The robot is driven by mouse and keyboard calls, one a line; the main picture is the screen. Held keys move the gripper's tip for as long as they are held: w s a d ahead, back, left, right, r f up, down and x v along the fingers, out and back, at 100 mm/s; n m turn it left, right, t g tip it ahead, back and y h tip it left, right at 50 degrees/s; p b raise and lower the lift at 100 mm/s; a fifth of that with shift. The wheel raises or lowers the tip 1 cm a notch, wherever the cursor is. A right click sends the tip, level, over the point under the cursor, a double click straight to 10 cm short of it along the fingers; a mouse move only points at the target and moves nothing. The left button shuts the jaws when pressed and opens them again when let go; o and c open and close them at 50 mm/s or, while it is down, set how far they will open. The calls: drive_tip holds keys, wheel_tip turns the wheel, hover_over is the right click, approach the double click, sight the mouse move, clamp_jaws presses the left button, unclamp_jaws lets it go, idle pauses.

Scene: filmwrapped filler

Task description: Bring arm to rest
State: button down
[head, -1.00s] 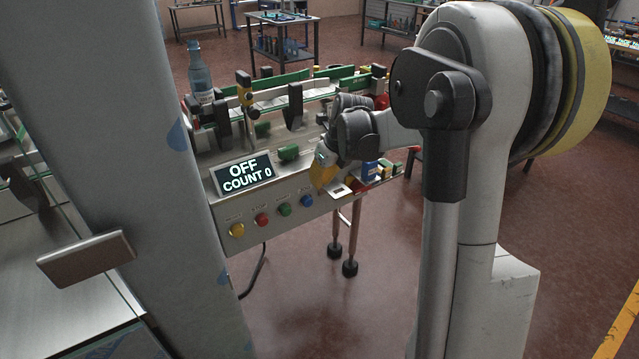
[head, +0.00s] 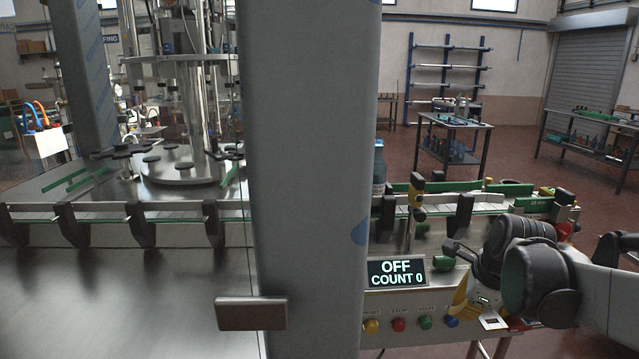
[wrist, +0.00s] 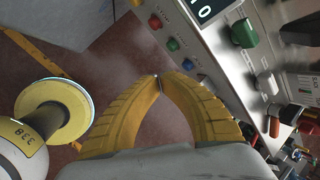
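My gripper (head: 458,306) is in front of the right part of the control panel in the head view, above the blue button (head: 452,321). In the wrist view, its two yellow fingers (wrist: 157,78) curve together and their tips meet with nothing seen between them. My arm reaches in from the right edge of the head view. The panel's display (head: 396,273) reads OFF, COUNT 0.
The panel carries a yellow, a red and a green button (head: 425,322) and a green knob (wrist: 243,33). A bottle (head: 379,168) stands on the conveyor. A grey post (head: 305,180) blocks part of the view. A work table (head: 454,125) stands behind.

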drive_tip(key=s+a+n+t, duration=0.1)
drive_tip(key=s+a+n, duration=0.4)
drive_tip(key=s+n, duration=0.4)
drive_tip(key=s+a+n+t, duration=0.1)
drive_tip(key=s+a+n, duration=0.5)
drive_tip(key=n, duration=0.8)
drive_tip(key=s, duration=0.2)
drive_tip(key=shift+s, duration=0.35)
